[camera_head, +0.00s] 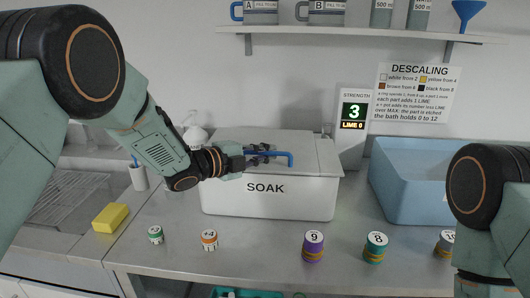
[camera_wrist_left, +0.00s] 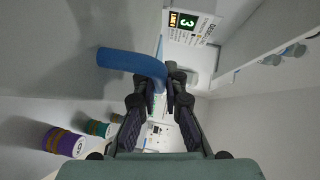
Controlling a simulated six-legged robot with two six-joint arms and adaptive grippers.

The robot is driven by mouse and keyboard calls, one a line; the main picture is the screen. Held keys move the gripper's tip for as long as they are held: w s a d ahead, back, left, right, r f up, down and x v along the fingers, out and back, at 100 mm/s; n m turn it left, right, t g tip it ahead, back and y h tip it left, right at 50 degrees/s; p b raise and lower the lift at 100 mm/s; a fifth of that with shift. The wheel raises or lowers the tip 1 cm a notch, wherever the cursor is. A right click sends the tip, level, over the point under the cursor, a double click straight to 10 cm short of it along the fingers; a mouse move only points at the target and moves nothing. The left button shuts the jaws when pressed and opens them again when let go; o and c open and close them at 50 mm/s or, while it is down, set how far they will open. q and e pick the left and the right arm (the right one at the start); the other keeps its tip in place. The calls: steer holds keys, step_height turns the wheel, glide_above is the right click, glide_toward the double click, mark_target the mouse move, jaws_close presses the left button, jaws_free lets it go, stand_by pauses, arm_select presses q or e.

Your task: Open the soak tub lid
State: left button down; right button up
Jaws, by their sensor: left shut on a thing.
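The soak tub (camera_head: 266,197) is a white box marked SOAK on the counter against the wall. Its grey-white lid (camera_head: 310,146) lies on top and looks closed. A blue handle (camera_head: 283,154) stands at the lid's front edge. My left gripper (camera_head: 262,154) is shut on this handle, partly hiding it. In the left wrist view the blue handle (camera_wrist_left: 130,62) runs in from the left to between the fingers of my left gripper (camera_wrist_left: 160,88). My right arm shows at the right edge, but its gripper is out of view.
A blue open basin (camera_head: 405,205) stands right of the tub. Several numbered jars, such as the purple one (camera_head: 313,247), line the counter's front. A yellow sponge (camera_head: 110,218) lies at left. A shelf (camera_head: 360,34) with jugs hangs above. A strength display (camera_head: 354,116) reads 3.

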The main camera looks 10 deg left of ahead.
arm_select(q)
steer(key=w+r+p, duration=0.3)
steer(key=r+p, duration=0.4)
steer(key=w+r+n+g+p, duration=0.1)
steer(key=w+r+p, duration=0.3)
steer(key=r+p, duration=0.2)
steer(key=shift+r+n+y+p, duration=0.3)
steer(key=shift+r+y+p, duration=0.1)
steer(key=shift+r, duration=0.1)
steer(key=c, duration=1.7)
jaws_free()
steer(key=shift+d+g, duration=0.1)
steer(key=shift+g, duration=0.2)
steer(key=shift+s, duration=0.1)
